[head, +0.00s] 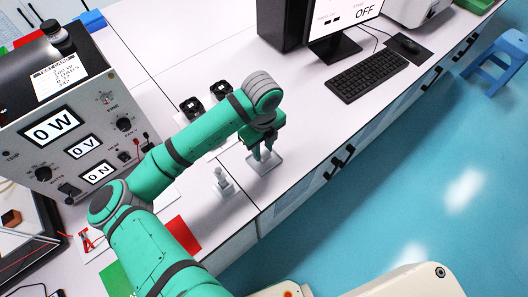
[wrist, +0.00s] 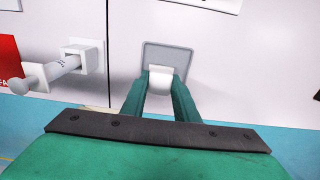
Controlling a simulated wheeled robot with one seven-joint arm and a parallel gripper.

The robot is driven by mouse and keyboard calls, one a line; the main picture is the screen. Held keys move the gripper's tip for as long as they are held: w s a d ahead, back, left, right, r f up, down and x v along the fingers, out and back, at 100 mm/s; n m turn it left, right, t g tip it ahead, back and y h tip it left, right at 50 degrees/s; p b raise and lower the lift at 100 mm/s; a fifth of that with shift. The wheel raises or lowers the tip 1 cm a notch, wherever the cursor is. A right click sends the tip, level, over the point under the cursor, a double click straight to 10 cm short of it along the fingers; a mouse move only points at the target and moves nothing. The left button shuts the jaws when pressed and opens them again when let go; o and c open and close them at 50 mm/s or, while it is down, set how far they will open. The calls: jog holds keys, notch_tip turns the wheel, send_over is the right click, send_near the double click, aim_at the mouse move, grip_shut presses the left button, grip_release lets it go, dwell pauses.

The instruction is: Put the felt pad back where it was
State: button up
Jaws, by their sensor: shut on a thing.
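My gripper (wrist: 160,92) points down and is shut on a small white piece (wrist: 161,78), held between the fingertips. Right behind and under this piece is a flat grey square (wrist: 180,52) with rounded corners and a pale rim, at the bench's front part. I cannot tell which of the two is the felt pad, or whether they are joined or touching. In the head view, my gripper (head: 265,152) is over the same pale square (head: 258,167). The fingers and arm hide part of it.
A white plunger-like fixture (head: 223,184) stands close to the left of the square and shows in the wrist view (wrist: 68,63). Two black devices (head: 220,90) stand behind. A red sheet (head: 184,234) lies left. The keyboard (head: 368,78) is at right; bench between is clear.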

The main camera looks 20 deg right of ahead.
aim_at(264, 153)
jog(key=shift+w+d+f, duration=0.2)
jog(key=shift+w+f, duration=0.05)
jog(key=shift+f, duration=0.1)
jog(key=shift+w+d+f, duration=0.1)
jog(key=shift+f, duration=0.85)
jog(key=shift+w+d+f, duration=0.1)
jog(key=shift+f, duration=0.8)
jog(key=shift+f, duration=0.1)
jog(key=o, duration=1)
jog(key=shift+f, duration=0.1)
jog(key=shift+r, duration=0.2)
